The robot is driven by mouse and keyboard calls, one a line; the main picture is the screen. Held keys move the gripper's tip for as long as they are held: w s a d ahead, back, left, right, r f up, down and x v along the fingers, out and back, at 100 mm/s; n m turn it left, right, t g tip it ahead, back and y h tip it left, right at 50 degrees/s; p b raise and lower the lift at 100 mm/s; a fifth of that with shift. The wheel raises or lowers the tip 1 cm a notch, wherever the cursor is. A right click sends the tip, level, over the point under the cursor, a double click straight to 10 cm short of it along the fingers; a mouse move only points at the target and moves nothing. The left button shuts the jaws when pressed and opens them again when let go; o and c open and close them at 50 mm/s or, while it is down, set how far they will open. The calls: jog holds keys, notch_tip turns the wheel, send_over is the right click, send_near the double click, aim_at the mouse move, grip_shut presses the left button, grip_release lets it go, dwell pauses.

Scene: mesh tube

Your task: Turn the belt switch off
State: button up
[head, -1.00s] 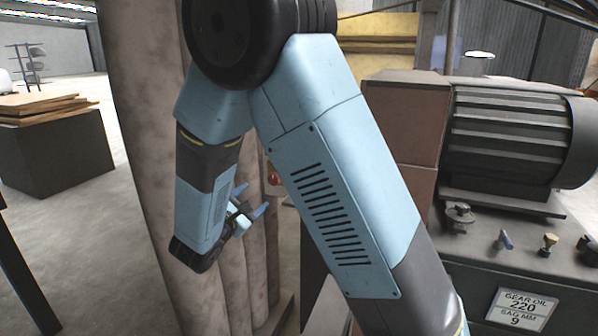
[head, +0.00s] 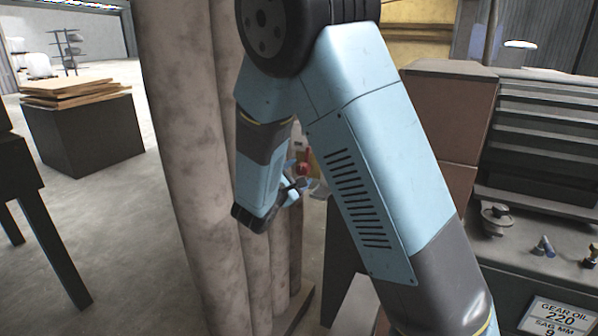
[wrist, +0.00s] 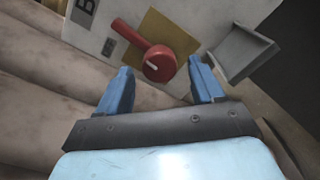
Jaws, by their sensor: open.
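The belt switch (wrist: 158,62) is a red rotary knob with a lever on a yellow plate, fixed to a pale box. In the wrist view its lever points to the upper left, and a white mark shows on the knob. My gripper (wrist: 160,76) is open and empty, its two blue fingers on either side of the knob in the picture. I cannot tell whether they touch it. In the head view the red switch (head: 303,168) shows small, just beside my gripper (head: 303,184), partly hidden by it.
A grey bracket (wrist: 246,52) juts out right of the switch, near the right finger. Tall mottled rolls (head: 190,160) stand left of my arm. Open floor (head: 110,215) lies at left.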

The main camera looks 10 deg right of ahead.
aim_at(300, 172)
jog(key=shift+x, duration=1.65)
jog(key=shift+c, duration=0.3)
jog(key=c, duration=1)
jog(key=shift+o, duration=0.2)
jog(key=shift+n, duration=0.8)
jog(key=o, duration=1)
jog(key=shift+s, duration=0.15)
